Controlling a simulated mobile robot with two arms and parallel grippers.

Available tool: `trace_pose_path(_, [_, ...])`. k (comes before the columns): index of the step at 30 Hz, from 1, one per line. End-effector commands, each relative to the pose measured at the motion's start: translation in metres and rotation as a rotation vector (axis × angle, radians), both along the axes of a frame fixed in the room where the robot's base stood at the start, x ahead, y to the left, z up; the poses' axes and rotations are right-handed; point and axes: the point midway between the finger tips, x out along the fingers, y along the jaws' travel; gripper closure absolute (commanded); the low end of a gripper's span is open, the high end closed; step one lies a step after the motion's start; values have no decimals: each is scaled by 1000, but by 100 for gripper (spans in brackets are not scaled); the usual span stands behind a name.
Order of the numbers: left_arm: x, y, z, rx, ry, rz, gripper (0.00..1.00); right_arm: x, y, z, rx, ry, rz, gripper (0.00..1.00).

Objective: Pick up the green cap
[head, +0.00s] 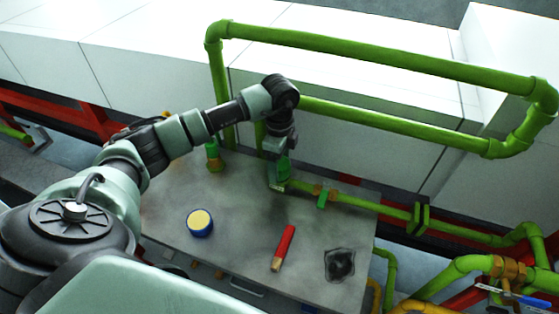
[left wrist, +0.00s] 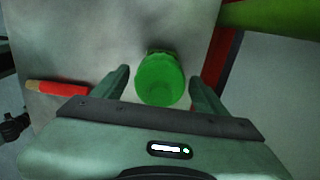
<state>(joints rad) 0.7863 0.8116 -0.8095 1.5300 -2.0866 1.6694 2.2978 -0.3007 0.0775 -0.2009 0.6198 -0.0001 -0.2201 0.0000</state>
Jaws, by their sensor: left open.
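The green cap (left wrist: 160,80) shows in the left wrist view as a round green piece above a grey surface. It lies between the two fingers of my left gripper (left wrist: 160,90), with a visible gap on each side. In the head view my left gripper (head: 278,184) is open and points down at the back of the grey table, near the end of a green pipe. There the gripper largely hides the cap, and I cannot tell its outline. My right gripper is not in view.
On the grey table (head: 240,260) are a blue jar with a yellow top (head: 200,222), a red stick (head: 284,246) and a black patch (head: 340,264). Green pipes (head: 375,207) run along the back and right.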

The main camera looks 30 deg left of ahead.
Motion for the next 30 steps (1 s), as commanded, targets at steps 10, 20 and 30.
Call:
trace_pose_path(10, [0, 0, -4, -1, -1, -1, 49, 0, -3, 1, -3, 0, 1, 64])
trace_pose_path(20, [0, 0, -4, -1, -1, -1, 86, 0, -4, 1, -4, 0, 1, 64])
trace_pose_path(30, [1, 0, 19, 0, -5, -1, 86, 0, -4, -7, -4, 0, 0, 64])
